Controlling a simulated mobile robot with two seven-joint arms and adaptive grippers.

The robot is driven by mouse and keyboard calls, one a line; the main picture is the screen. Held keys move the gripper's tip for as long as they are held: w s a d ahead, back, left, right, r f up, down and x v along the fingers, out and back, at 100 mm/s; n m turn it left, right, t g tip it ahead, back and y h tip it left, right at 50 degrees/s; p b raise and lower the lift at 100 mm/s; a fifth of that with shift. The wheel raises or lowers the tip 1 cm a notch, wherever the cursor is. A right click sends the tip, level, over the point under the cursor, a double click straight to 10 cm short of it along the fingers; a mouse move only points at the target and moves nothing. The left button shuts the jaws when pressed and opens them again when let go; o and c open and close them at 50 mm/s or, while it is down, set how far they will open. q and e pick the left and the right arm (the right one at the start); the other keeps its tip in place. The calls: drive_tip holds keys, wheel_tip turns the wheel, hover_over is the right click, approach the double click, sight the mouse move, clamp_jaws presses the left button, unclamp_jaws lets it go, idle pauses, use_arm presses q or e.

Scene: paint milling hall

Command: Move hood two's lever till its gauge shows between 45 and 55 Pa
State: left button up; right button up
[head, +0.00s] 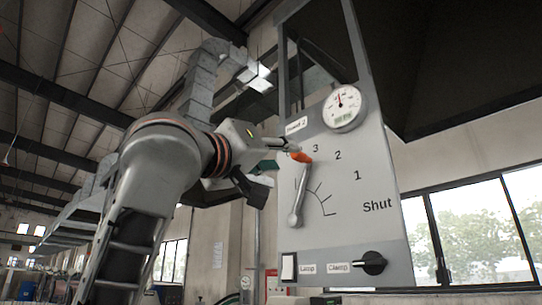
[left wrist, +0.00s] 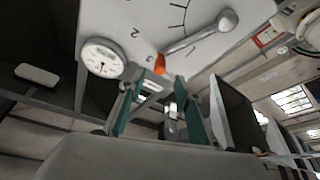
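Hood two's grey control panel (head: 345,225) fills the middle of the head view. Its lever (head: 298,200) has a round pivot at the bottom and an orange grip (head: 301,157) at the top, by the mark 3. The lever also shows in the left wrist view (left wrist: 195,39). The round white gauge (head: 344,107) sits above the scale. Its needle points roughly straight up; the green digits are too small to read. My right gripper is out of view.
Below the lever are a lamp switch (head: 289,267) and a black clamp knob (head: 371,263). The dark hood (head: 455,70) overhangs at right. Windows (head: 475,230) stand behind. The panel face right of the lever is clear, with marks 2, 1 and Shut.

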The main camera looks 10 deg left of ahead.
use_arm(q)
drive_tip(key=shift+v, duration=1.35)
